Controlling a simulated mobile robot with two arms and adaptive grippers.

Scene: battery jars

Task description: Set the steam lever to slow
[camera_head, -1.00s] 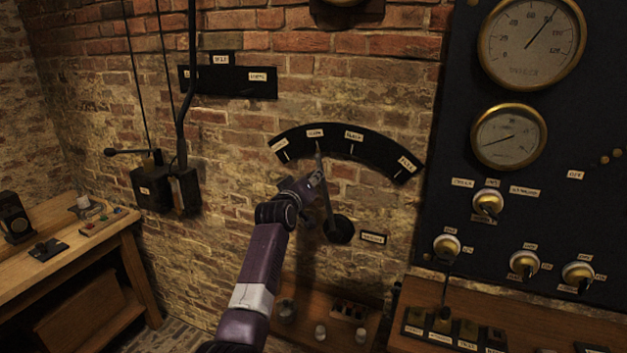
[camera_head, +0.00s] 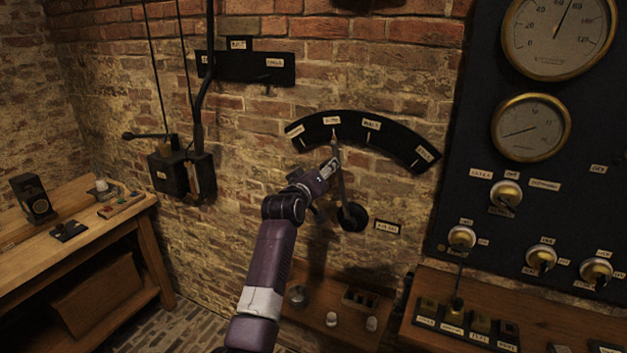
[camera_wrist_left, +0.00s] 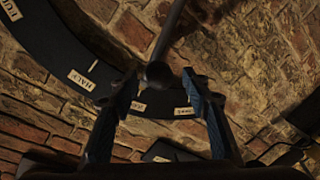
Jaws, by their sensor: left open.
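The steam lever (camera_head: 341,185) is a dark metal arm rising from a round black pivot on the brick wall. Its upper end lies at the second label from the left, seemingly SLOW, on a black curved plate (camera_head: 398,150) with several labels. My left gripper (camera_head: 328,168) is at the lever's upper part. In the left wrist view, the lever (camera_wrist_left: 167,38) ends in a rounded tip between the two fingers of my left gripper (camera_wrist_left: 158,92). The fingers are apart, with visible gaps beside the tip. My right gripper is not in view.
A black panel with gauges (camera_head: 531,128) and knobs (camera_head: 506,195) stands at the right. Below it is a wooden desk (camera_head: 415,290) with switches. A switch box (camera_head: 168,175) with a side lever hangs at the left, above a wooden bench (camera_head: 60,245).

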